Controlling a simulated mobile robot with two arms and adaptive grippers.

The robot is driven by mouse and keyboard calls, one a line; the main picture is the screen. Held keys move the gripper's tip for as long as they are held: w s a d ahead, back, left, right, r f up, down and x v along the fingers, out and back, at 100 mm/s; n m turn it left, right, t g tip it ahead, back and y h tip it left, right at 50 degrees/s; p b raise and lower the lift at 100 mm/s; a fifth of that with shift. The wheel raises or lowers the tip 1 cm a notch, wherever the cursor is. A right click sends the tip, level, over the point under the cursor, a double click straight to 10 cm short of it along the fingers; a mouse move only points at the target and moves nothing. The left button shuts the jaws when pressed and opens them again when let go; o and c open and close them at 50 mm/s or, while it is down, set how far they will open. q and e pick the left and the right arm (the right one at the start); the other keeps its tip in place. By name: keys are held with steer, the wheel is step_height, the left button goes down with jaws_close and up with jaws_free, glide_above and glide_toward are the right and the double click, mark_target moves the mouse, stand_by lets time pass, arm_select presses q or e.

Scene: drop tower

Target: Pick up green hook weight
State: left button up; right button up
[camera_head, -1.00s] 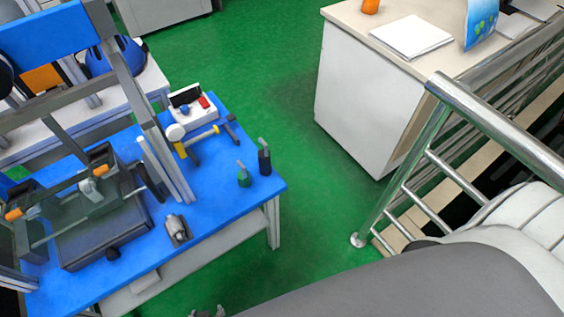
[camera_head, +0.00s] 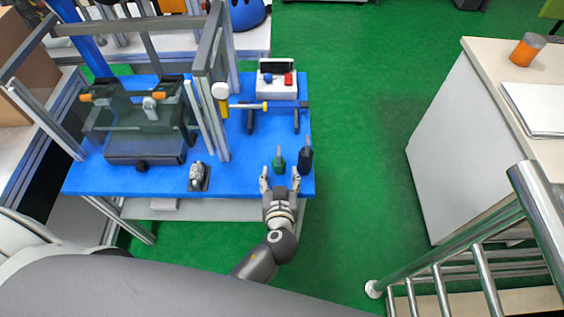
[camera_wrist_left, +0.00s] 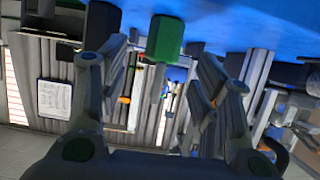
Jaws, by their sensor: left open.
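The green hook weight (camera_head: 279,163) stands upright near the right front edge of the blue table (camera_head: 235,180). My left gripper (camera_head: 280,179) is open and empty, its fingers pointing toward the weight from the table's front edge. In the left wrist view the green weight (camera_wrist_left: 165,40) hangs upside down from the blue table surface, ahead of and between the two spread fingers of the left gripper (camera_wrist_left: 162,75). I cannot tell whether either finger touches it. My right gripper is not in view.
A black hook weight (camera_head: 305,159) stands just right of the green one. A small metal device (camera_head: 198,177) sits to the left. A yellow-headed hammer (camera_head: 222,103), a white control box (camera_head: 277,80) and the drop tower frame (camera_head: 210,60) are behind. A metal railing (camera_head: 480,240) is at right.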

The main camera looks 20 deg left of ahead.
mark_target(279, 169)
arm_select(q)
steer(key=shift+f+p+x, duration=0.15)
steer(key=shift+p+x, duration=0.1)
steer(key=shift+x, duration=1.4)
steer(key=shift+f+p+x, duration=0.1)
steer(key=shift+p+x, duration=0.1)
steer(key=shift+x, duration=1.4)
steer(key=shift+s+a, duration=0.1)
steer(key=shift+s, duration=0.1)
steer(key=shift+c, duration=0.2)
jaws_close()
steer(key=shift+r, duration=0.1)
